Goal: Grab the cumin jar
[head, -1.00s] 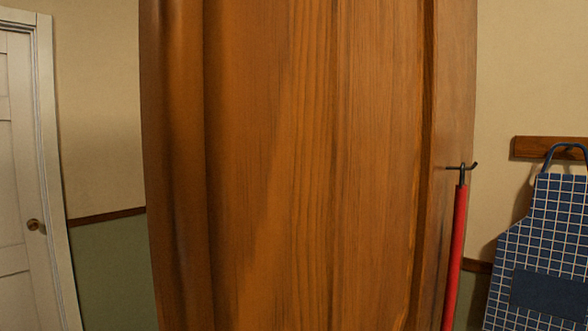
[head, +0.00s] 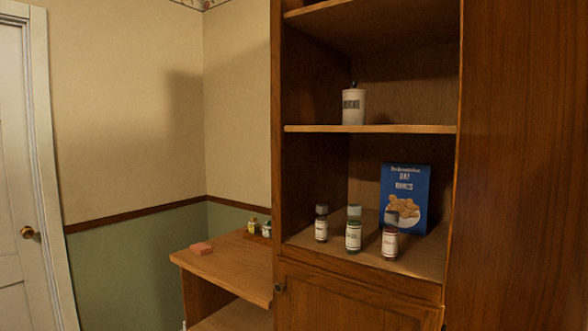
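Three small spice jars stand upright on the lower open shelf of a wooden cabinet. The left jar (head: 321,223) has a dark cap and a white label. The middle jar (head: 353,229) has a greenish cap and a white label. The right jar (head: 390,235) has a reddish body, a dark cap and a white label. The labels are too small to read, so I cannot tell which jar is cumin. Neither of my grippers is in view.
A blue box (head: 405,198) stands behind the jars. A white canister (head: 353,105) stands on the shelf above (head: 400,128). A white door (head: 12,180) is at far left.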

